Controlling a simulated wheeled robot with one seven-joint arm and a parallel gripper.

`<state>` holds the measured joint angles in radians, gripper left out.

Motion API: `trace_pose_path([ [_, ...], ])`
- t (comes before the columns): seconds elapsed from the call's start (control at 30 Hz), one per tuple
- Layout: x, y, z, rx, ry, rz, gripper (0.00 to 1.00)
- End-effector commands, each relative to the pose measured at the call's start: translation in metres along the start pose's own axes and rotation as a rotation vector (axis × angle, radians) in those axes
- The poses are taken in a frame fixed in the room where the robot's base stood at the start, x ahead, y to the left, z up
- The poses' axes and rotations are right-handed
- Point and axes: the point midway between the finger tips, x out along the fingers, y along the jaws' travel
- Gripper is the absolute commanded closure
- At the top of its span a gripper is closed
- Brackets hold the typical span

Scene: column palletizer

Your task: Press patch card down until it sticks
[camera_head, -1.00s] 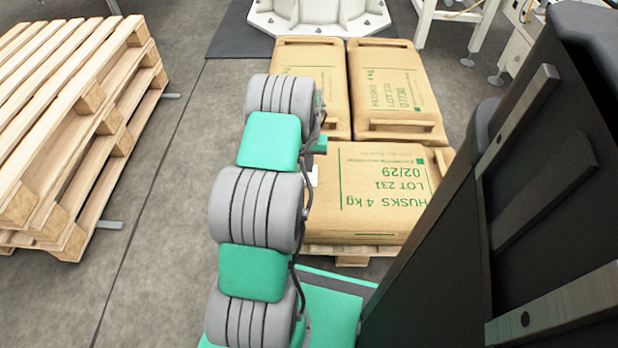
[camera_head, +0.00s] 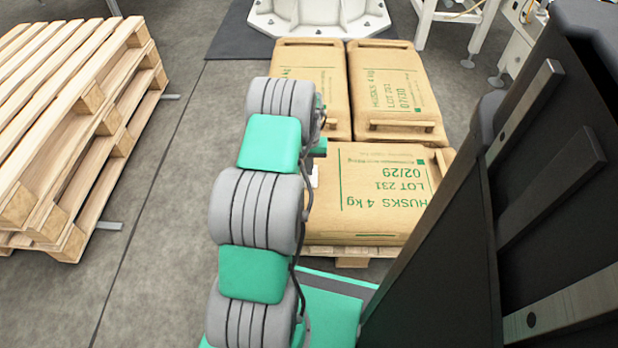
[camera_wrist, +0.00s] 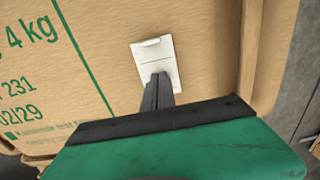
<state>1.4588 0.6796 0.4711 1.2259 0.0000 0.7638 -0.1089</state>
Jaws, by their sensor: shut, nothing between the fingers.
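The patch card (camera_wrist: 156,58) is a small white rectangle with a thin line across it and a small tab at its far edge. In the wrist view it lies on the brown sack (camera_wrist: 195,40) with green print. My gripper (camera_wrist: 160,78) is shut, with its fingertips over the near end of the card. They look to be at or just above it; I cannot tell whether they touch. In the head view the same sack (camera_head: 365,200) lies at the front of the pallet. My arm hides most of the card there; only a white sliver (camera_head: 315,176) shows.
Two more sacks (camera_head: 310,65) (camera_head: 388,75) lie behind on the same low pallet (camera_head: 350,252). A tall stack of wooden pallets (camera_head: 80,120) stands at the left. A white machine base (camera_head: 318,18) is at the back. Grey floor (camera_head: 160,240) is clear between the stack and my arm.

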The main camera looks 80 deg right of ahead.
Motion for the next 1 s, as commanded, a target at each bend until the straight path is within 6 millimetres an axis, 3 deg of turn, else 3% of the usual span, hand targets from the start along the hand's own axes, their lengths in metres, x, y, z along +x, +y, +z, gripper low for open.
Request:
trace_pose_path([
  [0.23, -0.002, 0.0, 0.002, 0.0, -0.002, 0.0, 1.0],
  [1.0, -0.089, 0.0, 0.001, 0.0, -0.002, 0.0, 1.0],
])
